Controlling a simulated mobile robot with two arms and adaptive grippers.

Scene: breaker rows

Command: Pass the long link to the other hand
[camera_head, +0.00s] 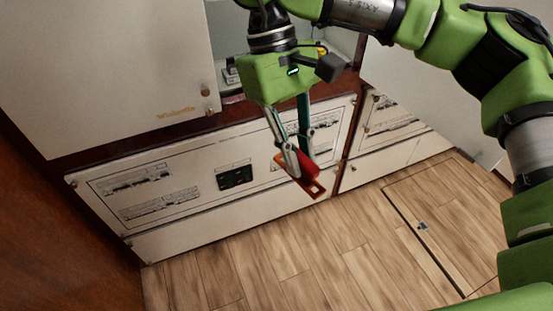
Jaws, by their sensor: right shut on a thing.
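The long link (315,188) is red and flat, with a slot or hole near its lower right end. It hangs tilted in front of the lower cabinet panel. My right gripper (298,170) comes down from the top and is shut on the link, with its fingers covering part of it. My left gripper is not in view.
A pale cabinet (110,60) with an open bay stands behind at the upper left. Its lower panel (190,225) carries printed diagrams and a dark socket (235,178). The wood-plank floor (300,260) is clear, with a hatch (450,215) at the right.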

